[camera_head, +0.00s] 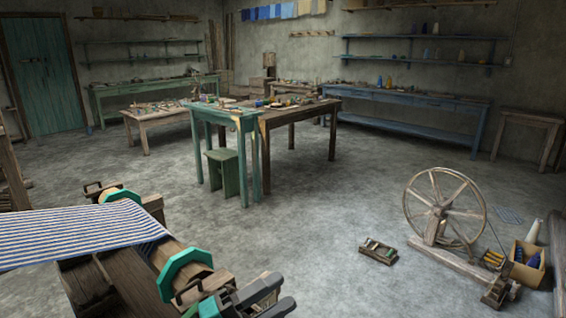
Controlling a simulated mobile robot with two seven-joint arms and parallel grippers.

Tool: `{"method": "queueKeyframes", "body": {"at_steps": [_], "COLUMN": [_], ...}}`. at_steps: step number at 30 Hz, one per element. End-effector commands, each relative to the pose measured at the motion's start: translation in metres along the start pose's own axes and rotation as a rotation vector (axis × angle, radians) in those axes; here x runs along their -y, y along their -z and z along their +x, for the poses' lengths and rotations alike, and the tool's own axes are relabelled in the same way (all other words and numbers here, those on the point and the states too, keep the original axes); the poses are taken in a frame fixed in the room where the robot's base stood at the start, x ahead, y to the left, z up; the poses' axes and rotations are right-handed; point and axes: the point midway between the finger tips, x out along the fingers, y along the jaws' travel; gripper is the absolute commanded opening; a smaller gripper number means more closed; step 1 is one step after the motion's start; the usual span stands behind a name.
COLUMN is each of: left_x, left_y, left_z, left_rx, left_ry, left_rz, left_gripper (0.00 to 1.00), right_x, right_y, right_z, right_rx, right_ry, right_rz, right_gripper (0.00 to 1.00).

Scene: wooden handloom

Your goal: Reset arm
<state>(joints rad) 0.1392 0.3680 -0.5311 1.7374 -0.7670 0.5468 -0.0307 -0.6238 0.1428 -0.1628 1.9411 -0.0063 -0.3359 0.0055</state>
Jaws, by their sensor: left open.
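My left gripper (277,293) shows at the bottom edge, left of centre, dark and open. Its two fingers point right, and nothing shows between them. It is in front of the near end of the wooden handloom (128,278), close to a teal octagonal wheel (182,270) on the loom's roller; I cannot tell whether it touches the loom. Blue-and-white striped cloth (75,233) is stretched over the loom. My right gripper is not in view.
A wooden spinning wheel (444,212) stands on the floor at right, beside a box of cones (527,264). A small wooden rack (378,251) lies nearby. A green stool (224,172) and cluttered tables (291,113) stand farther back. The middle floor is clear.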

Motion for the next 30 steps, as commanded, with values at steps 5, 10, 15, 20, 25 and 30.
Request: {"method": "queueKeyframes", "body": {"at_steps": [5,10,15,20,25,30], "left_x": [-0.035,-0.098,-0.152,-0.175,-0.178,-0.178], "left_y": [-0.040,-0.052,-0.030,-0.012,-0.009,-0.009], "left_z": [-0.066,-0.157,-0.231,-0.262,-0.267,-0.266], "left_rx": [0.446,0.868,1.166,1.288,1.309,1.307], "left_ry": [0.147,0.209,0.219,0.215,0.213,0.212], "left_rz": [-0.421,-0.811,-1.095,-1.216,-1.236,-1.233], "left_gripper": [0.45,0.45,0.45,0.45,0.45,0.45], "right_x": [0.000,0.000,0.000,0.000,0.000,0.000], "right_y": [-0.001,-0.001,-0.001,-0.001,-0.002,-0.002], "right_z": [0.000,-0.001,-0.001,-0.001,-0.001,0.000], "right_rx": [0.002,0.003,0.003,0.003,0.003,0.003], "right_ry": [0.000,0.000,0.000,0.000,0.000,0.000], "right_rz": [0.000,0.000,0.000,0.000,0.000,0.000], "right_gripper": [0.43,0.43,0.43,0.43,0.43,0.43]}}
